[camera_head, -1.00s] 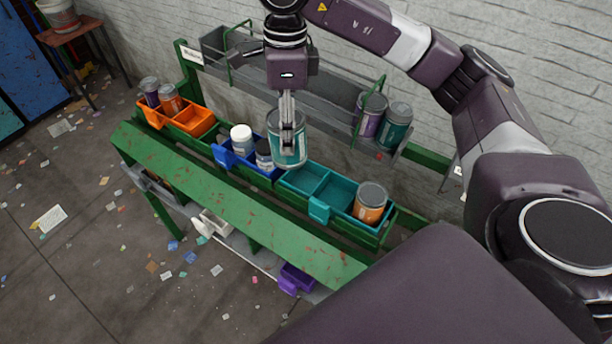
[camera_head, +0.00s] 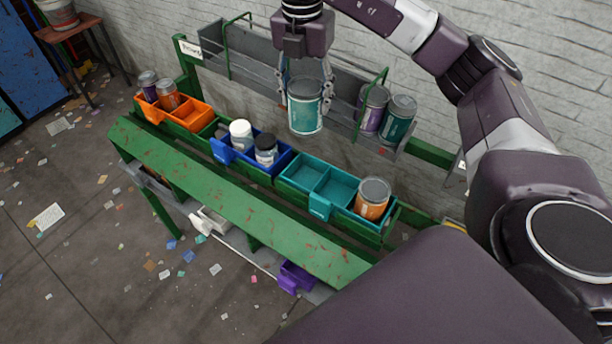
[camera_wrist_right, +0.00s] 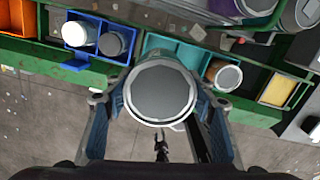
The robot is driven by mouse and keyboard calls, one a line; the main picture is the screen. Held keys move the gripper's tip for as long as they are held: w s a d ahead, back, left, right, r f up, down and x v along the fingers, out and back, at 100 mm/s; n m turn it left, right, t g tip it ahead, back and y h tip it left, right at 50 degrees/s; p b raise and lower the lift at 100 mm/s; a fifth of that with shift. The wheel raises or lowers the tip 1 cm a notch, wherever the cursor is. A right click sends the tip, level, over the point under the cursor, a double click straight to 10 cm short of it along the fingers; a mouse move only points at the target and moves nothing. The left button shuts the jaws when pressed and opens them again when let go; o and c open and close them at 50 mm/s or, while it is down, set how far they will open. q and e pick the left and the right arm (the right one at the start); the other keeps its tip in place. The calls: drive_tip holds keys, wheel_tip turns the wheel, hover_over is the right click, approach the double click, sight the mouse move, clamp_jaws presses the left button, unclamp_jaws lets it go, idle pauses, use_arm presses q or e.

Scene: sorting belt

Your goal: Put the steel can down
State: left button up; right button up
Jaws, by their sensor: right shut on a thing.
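My right gripper (camera_head: 307,84) is shut on a steel can (camera_head: 305,108) with a teal label, one finger on each side. The can is upright and held in the air in front of the grey upper rack (camera_head: 262,62), above and behind the bins. In the right wrist view its grey lid (camera_wrist_right: 161,91) sits between the two fingers. The teal bin (camera_head: 296,183) is below it and to the right; the blue bin (camera_head: 232,157) is below and to the left.
A purple can (camera_head: 372,110) and another teal can (camera_head: 398,119) stand at the rack's right end. An orange can (camera_head: 372,198) stands in the teal bin's right side. Two bottles fill the blue bin. The rack's middle looks clear.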

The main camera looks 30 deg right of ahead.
drive_tip(key=shift+f, duration=0.5)
wheel_tip(320, 180, down, 19)
drive_tip(key=shift+d+r+p, duration=0.1)
drive_tip(key=shift+p, duration=1.15)
drive_tip(key=shift+f, duration=0.2)
drive_tip(key=o, duration=0.7)
drive_tip(key=shift+f, duration=0.1)
drive_tip(key=shift+c, duration=0.2)
drive_tip(key=o, duration=0.4)
drive_tip(key=shift+o, duration=0.2)
